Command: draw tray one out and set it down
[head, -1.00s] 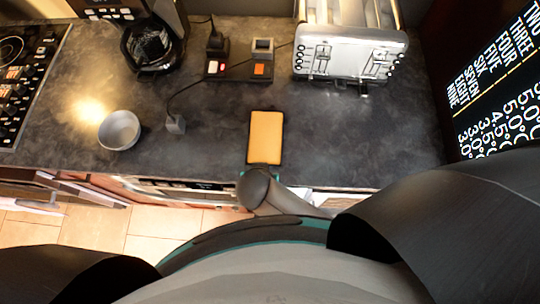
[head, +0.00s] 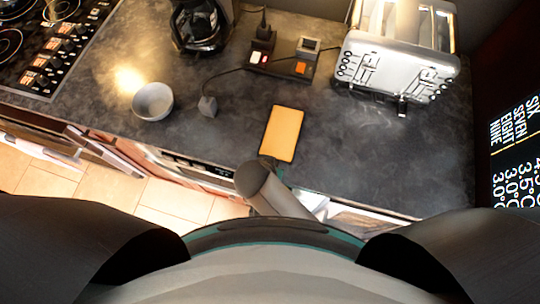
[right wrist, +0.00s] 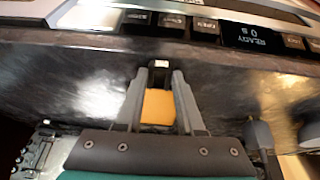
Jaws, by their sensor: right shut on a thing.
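In the right wrist view my right gripper (right wrist: 160,73) is shut on a small dark piece (right wrist: 160,77) with a white tip, by the front edge of the counter. I cannot tell whether this piece belongs to tray one; no tray is plainly shown. An orange rectangle with a dark rim (head: 282,133) lies on the counter, and it also shows between my fingers in the wrist view (right wrist: 158,107). The microwave drawer's button panel (head: 197,163) runs under the counter edge; its display (right wrist: 253,36) reads upside down. In the head view my right gripper is hidden behind my arm. My left gripper is not in view.
A silver toaster (head: 397,60) stands at the back right. A white bowl (head: 152,101), a coffee maker (head: 198,25) and a dark box with lit switches (head: 283,60) stand on the counter. A hob (head: 45,45) is far left. Counter beside the orange rectangle is clear.

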